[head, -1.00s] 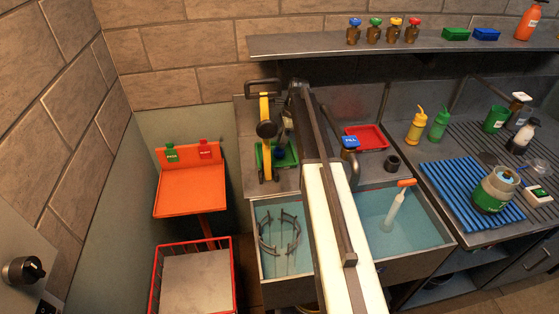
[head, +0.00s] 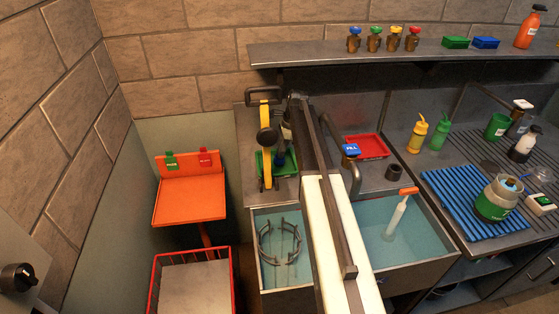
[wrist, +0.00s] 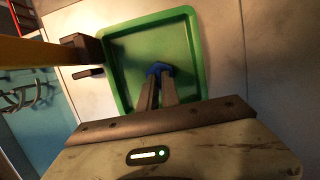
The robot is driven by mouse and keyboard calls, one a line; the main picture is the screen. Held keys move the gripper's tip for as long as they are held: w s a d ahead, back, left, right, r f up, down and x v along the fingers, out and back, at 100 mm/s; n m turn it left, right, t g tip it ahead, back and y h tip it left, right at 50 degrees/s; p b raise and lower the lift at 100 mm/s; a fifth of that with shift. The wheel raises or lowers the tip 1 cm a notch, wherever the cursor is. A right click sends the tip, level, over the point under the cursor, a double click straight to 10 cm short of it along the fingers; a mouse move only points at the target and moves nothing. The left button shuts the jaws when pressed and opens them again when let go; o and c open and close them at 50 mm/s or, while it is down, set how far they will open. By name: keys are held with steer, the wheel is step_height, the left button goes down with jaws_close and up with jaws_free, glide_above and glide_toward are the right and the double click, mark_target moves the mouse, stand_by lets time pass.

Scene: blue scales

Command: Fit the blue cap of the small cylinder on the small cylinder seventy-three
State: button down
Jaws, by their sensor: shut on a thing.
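My gripper (wrist: 160,88) is shut on a small blue piece, the blue cap (wrist: 160,68), over the green tray (wrist: 116,60). Its fingers hide most of the cap, and I cannot tell whether it touches the tray floor. In the head view my gripper is at the tray (head: 264,166), partly hidden by my arm. A pale cylinder with a green band (head: 493,207) stands upright on the blue ribbed mat (head: 452,196) at the right, with a bluish top. I cannot read a number on it, so I cannot tell whether it is seventy-three.
A yellow stand (head: 266,142) rises close beside the green tray. Two water basins lie in front, one holding a wire ring (head: 280,240), the other an orange-topped float (head: 396,218). A tap (head: 351,158) and red tray (head: 371,147) are right of my arm.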

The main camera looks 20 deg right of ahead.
steer(key=shift+r+p, duration=1.5)
steer(key=shift+r, duration=0.25)
steer(key=shift+s+f, duration=0.15)
